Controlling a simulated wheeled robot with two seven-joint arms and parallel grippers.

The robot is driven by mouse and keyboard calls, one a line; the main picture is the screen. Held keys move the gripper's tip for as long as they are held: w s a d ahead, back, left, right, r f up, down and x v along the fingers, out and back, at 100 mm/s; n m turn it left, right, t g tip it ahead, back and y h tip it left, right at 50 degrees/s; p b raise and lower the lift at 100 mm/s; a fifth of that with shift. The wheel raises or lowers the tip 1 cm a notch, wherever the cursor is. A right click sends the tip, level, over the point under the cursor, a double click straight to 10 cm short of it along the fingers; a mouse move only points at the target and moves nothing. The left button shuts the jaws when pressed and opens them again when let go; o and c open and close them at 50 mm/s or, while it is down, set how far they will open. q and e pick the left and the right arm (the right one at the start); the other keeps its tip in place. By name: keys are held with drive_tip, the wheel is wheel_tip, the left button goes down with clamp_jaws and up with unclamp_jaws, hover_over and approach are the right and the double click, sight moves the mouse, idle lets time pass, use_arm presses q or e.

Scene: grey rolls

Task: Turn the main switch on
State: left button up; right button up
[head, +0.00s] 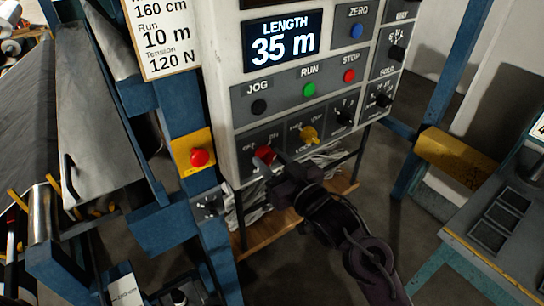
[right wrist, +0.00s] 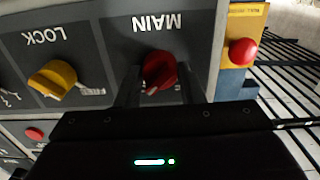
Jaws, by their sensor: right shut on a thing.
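The red main switch knob (head: 265,154) is on the lower left of the control panel, between small OFF and ON labels. In the right wrist view the same knob (right wrist: 159,69) shows under the word MAIN, which appears upside down. Its pale pointer mark faces down and slightly left there. My right gripper (head: 270,163) is at the knob, with one dark finger on each side of it, shut on it. The fingers partly hide the labels beside it. My left gripper does not show.
A yellow LOCK knob (head: 308,133) is just right of the switch. A red emergency button (head: 199,157) on a yellow plate is to the left. Green RUN (head: 309,89) and red STOP (head: 349,75) buttons are above. The display (head: 283,41) reads 35 m.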

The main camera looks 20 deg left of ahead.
idle(0.3)
drive_tip(key=o, duration=1)
drive_tip(key=b+v, duration=0.2)
drive_tip(key=v, duration=0.5)
drive_tip(key=shift+s+d, duration=0.2)
drive_tip(key=shift+d, duration=0.15)
